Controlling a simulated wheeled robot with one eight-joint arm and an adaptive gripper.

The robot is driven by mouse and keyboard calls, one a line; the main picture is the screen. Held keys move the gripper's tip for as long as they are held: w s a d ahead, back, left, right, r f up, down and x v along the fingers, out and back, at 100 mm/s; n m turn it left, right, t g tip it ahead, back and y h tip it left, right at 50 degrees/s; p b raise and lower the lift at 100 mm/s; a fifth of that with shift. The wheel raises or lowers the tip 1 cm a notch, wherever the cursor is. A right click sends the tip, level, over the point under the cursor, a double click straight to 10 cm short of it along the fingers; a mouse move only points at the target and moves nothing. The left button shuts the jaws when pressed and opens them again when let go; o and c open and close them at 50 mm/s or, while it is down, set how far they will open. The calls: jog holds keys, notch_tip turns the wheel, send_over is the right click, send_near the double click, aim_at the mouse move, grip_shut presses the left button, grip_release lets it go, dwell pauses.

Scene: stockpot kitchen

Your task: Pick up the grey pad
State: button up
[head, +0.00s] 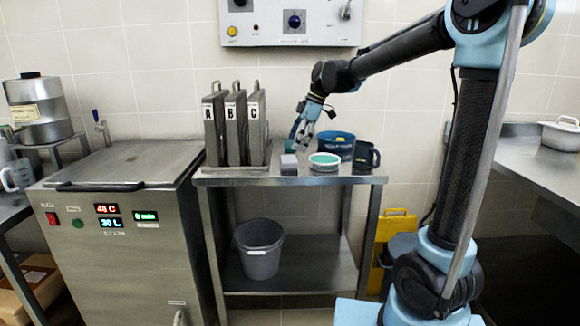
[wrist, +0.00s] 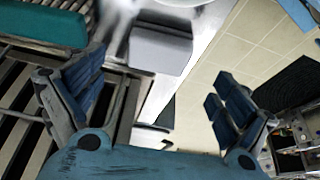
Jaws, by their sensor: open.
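The grey pad (head: 289,164) is a small light-grey block at the front of the small steel table, left of a white round dish with green contents (head: 324,160). In the wrist view the grey pad (wrist: 160,50) lies beyond the fingertips, near the top middle. My gripper (head: 302,133) is above the table, above and slightly right of the pad. In the wrist view my gripper (wrist: 155,95) has its two blue fingers wide apart with nothing between them, apart from the pad.
A rack with upright grey plates A, B and C (head: 236,128) stands left of the pad. A teal item (wrist: 40,24) lies beside it in the wrist view. A blue pot (head: 337,144) and dark mug (head: 366,156) stand right. A grey bucket (head: 260,248) is on the lower shelf.

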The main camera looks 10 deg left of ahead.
aim_at(290, 158)
jog(key=shift+x, duration=3.65)
jog(key=shift+w+a, duration=0.15)
jog(key=shift+c, duration=0.3)
jog(key=c, duration=0.9)
